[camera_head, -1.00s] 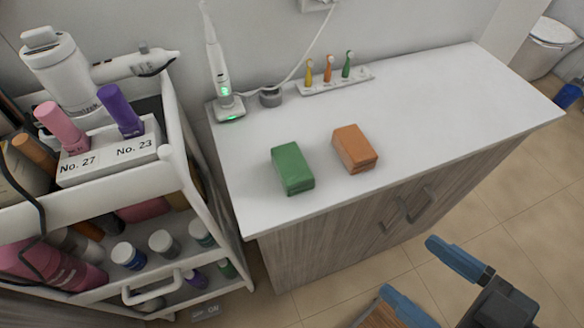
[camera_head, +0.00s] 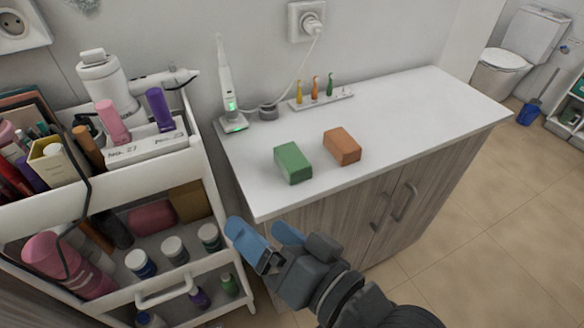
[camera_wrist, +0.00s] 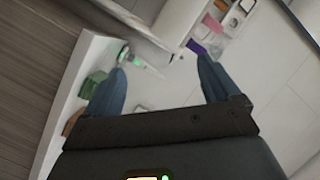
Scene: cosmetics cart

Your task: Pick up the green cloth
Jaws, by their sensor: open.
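The green cloth (camera_head: 293,163) is a folded block lying on the white cabinet top (camera_head: 405,110), near its front left edge. It also shows in the wrist view (camera_wrist: 93,84), beside the left finger. An orange-brown folded cloth (camera_head: 342,146) lies just to its right, apart from it. My gripper (camera_head: 268,238) is open and empty, in front of the cabinet, nearer the camera than the green cloth and not touching it. In the wrist view its two blue fingers (camera_wrist: 160,88) are spread wide with nothing between them.
A white cart (camera_head: 190,160) full of bottles stands close on the left. An electric toothbrush (camera_head: 228,90) on its charger and a holder with small brush heads (camera_head: 322,98) stand along the wall. The right part of the cabinet top is clear.

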